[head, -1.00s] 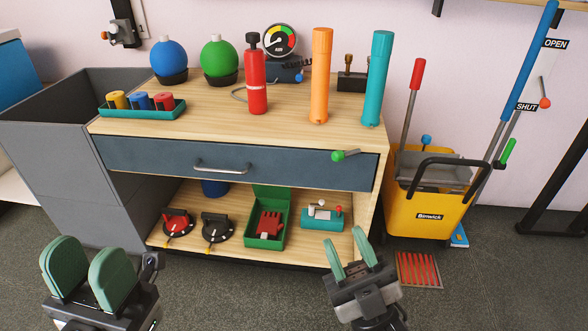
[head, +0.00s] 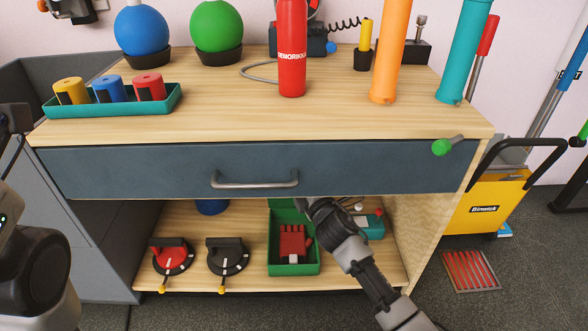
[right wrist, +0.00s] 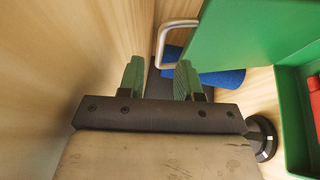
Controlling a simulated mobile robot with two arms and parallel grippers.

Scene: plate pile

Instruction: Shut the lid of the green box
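The green box (head: 294,268) stands on the lower shelf with a red glove (head: 292,242) inside. Its lid (head: 284,212) is up at the back, its upper part hidden by the drawer front and my right arm. In the right wrist view the lid (right wrist: 250,40) is a green panel at upper right, beside the box (right wrist: 292,125). My right gripper (right wrist: 160,78) is open, its two green fingers apart with nothing between them, to the left of the lid. In the head view its fingers are hidden under the drawer. My left arm shows at the left edge; its fingers are out of view.
The drawer (head: 130,172) is shut above the shelf. A red-knobbed switch (head: 173,255), a black switch (head: 227,256) and a teal block (head: 372,226) flank the box. A blue round thing (head: 212,207) stands behind. The shelf's side panel is at right.

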